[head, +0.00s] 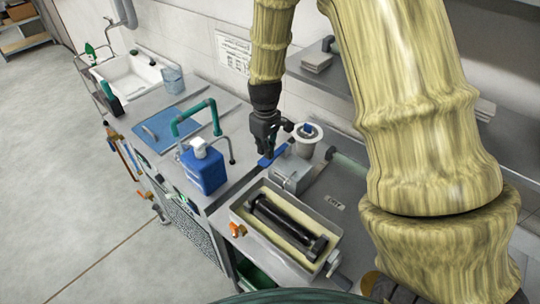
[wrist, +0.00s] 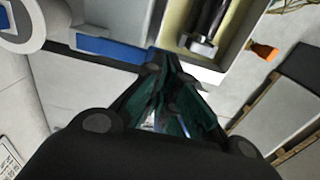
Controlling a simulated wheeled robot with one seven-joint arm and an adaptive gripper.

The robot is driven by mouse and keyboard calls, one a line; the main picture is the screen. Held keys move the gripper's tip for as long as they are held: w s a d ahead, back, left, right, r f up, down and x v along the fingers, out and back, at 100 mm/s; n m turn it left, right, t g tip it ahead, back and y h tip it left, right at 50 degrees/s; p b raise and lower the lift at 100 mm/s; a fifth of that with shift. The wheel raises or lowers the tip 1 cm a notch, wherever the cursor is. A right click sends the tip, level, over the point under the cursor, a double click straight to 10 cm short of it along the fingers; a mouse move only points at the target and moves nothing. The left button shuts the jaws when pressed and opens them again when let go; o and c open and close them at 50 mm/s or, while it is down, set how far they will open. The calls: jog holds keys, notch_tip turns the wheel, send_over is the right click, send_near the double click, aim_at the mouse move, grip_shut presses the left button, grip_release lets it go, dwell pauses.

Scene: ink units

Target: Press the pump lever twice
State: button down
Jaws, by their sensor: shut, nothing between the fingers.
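A blue lever (head: 272,158) sticks out at the grey metal block (head: 292,172) on the bench. I take it for the pump lever. My gripper (head: 267,153) is shut and empty, pointing down at the lever's left part; in the head view its tips overlap the lever area. In the wrist view the blue lever (wrist: 112,47) runs across the upper left, and the tips of my gripper (wrist: 162,68) are near its right end. I cannot tell whether they touch it.
A tray (head: 245,210) with a black roller stands in front. A blue bottle (head: 205,175) with a white cap stands to the left, beside a green pipe (head: 192,115). A white round container (head: 307,137) with a blue part is behind. A sink (head: 125,80) is farther left.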

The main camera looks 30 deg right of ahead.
notch_tip(320, 180, up, 5)
jog(key=p, duration=0.2)
jog(key=shift+r+p, duration=0.15)
jog(key=shift+p, duration=0.25)
dwell(0.3)
